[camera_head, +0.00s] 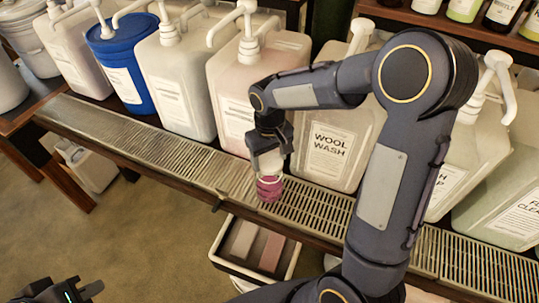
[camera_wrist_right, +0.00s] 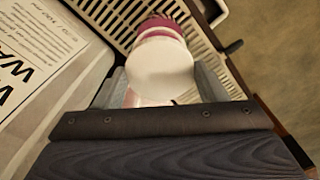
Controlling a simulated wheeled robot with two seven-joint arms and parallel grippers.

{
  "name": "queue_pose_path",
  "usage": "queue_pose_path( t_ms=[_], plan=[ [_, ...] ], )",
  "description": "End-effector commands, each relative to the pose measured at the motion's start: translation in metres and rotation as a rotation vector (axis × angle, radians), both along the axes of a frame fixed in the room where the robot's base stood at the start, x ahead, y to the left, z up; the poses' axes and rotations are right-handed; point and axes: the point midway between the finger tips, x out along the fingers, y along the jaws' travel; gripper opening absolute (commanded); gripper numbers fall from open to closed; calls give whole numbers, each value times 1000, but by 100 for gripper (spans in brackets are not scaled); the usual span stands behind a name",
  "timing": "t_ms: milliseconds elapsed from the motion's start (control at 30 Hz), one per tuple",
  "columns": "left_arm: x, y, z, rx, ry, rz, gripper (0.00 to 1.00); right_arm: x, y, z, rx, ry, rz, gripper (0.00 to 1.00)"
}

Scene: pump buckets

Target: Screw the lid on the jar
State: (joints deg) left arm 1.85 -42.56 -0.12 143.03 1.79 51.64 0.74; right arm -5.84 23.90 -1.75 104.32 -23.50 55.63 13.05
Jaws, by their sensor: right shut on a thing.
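A small jar with magenta contents (camera_head: 268,189) shows at the front part of the metal drip grate, below my right gripper (camera_head: 268,163). A white round lid (camera_wrist_right: 162,70) lies between the two fingers of the right gripper in the wrist view (camera_wrist_right: 165,88), directly over the jar (camera_wrist_right: 162,28). The right gripper is shut on the lid and points down. I cannot tell whether the lid is threaded on the jar. My left gripper (camera_head: 80,291) is at the bottom left, far from the jar and partly cut off; its opening is unclear.
The slotted grate (camera_head: 185,143) runs along the shelf front. Behind it stand several large pump containers, including a Wool Wash jug (camera_head: 333,145) close to my right gripper and a blue bucket (camera_head: 118,60). A white bin (camera_head: 287,262) with blocks stands below.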

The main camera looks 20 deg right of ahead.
Motion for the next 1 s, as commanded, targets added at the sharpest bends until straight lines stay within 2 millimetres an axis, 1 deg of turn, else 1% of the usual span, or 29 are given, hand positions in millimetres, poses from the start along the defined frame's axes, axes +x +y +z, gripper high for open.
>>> queue_pose_path(
  t_ms=[33, 100, 467, 800, 1000],
  plan=[
    [0, 0, -3, 0, 0, 0, 0, 0, 0, -4, 0, 0, 0, 44],
    [0, 0, -4, 0, 0, 0, 0, 0, 0, -5, 0, 0, 0, 44],
    [0, 0, -4, 0, 0, 0, 0, 0, 0, -5, 0, 1, 0, 44],
    [0, 0, -10, 0, 0, 0, 0, 0, 0, -13, 0, 1, 0, 44],
    [0, 0, -10, 0, 0, 0, 0, 0, 0, -13, 0, 1, 0, 44]
  ],
)
